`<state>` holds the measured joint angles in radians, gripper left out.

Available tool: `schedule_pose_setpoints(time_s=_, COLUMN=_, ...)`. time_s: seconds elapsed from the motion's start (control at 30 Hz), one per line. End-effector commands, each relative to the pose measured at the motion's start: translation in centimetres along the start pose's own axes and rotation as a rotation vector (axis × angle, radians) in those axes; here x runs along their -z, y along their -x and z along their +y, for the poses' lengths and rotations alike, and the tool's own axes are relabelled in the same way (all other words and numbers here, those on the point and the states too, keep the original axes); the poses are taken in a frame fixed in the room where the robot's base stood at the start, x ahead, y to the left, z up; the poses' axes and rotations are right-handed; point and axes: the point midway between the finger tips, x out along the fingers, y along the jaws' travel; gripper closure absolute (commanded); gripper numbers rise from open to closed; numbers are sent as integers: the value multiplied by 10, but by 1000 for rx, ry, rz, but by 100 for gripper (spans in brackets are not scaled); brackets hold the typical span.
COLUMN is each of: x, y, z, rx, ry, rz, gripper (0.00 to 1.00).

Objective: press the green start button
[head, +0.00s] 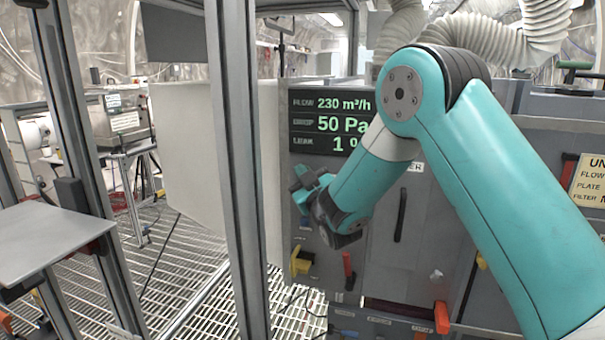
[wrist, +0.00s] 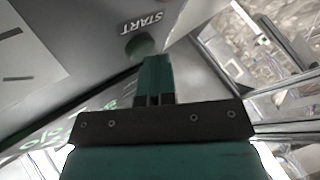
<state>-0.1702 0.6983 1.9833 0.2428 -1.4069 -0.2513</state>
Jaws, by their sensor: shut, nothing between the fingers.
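The green start button (wrist: 140,45) shows in the wrist view on a grey panel, beside a white label (wrist: 146,23) reading START. My gripper (wrist: 152,62) is shut and empty, with its fingertips at the lower edge of the button in that view. The fingers cover part of the button; I cannot tell whether they touch it. In the head view my gripper (head: 299,178) is at the front of the grey cabinet, below the display. The start button cannot be made out in the head view.
A dark display (head: 330,121) with green readings is on the cabinet. A grey upright post (head: 236,150) stands left of my gripper. A yellow handle (head: 300,262) and a red handle (head: 348,270) are below. A flat grey plate (head: 45,240) is at the left.

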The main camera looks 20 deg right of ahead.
Motion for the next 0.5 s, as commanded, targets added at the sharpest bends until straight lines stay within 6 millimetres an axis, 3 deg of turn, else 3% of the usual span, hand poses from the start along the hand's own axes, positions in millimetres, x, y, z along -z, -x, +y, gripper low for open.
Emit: schedule_pose_setpoints(time_s=0.5, x=3, y=6, z=2, rx=-4, ry=4, rz=-4, gripper=100)
